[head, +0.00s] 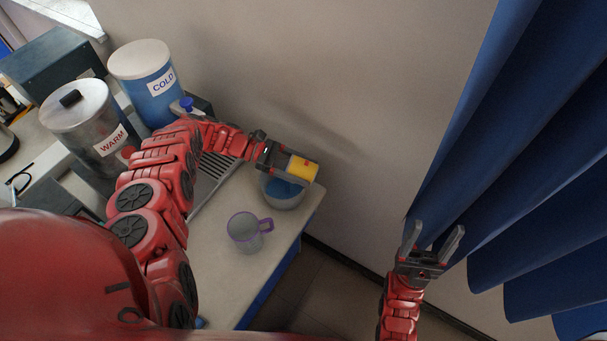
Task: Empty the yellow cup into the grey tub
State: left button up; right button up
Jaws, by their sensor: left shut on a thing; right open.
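The yellow cup (302,169) is held above the grey tub (286,203), lying roughly on its side. My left gripper (290,165) is shut on the yellow cup. The grey tub stands on the counter near its right end, with blue contents (280,188) showing inside. The cup and gripper hide part of the tub. I cannot see the inside of the cup. My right gripper (433,243) is open and empty, off to the right of the counter, in front of the blue curtain.
A clear mug with a purple rim and handle (245,232) stands on the counter (225,285) in front of the tub. A ridged drip tray (213,176) lies left of the tub. The COLD container (150,95) and WARM container (85,120) stand behind my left arm. Blue curtains (520,130) hang right.

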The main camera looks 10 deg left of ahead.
pick_arm(q)
jog(key=shift+a+r+h+b, duration=0.2)
jog(key=shift+h+b, duration=0.7)
jog(key=shift+b, duration=1.55)
jog(key=shift+a+r+h+b, duration=0.15)
jog(key=shift+h+b, duration=0.75)
jog(key=shift+b, duration=1.5)
jog(key=shift+w+r+b, duration=0.1)
jog(key=shift+r+b, duration=0.05)
jog(key=shift+b, duration=0.8)
jog(key=h+b, duration=0.1)
jog(key=b, duration=0.2)
jog(key=shift+a+b, duration=0.1)
jog(key=shift+b, duration=0.3)
jog(key=shift+a+b, duration=0.1)
jog(key=shift+b, duration=0.55)
jog(key=shift+a+b, duration=0.15)
jog(key=shift+b, duration=0.15)
jog(key=shift+r+h+b, duration=0.1)
jog(key=shift+h+b, duration=0.2)
jog(key=shift+b, duration=0.1)
jog(key=shift+r, duration=0.25)
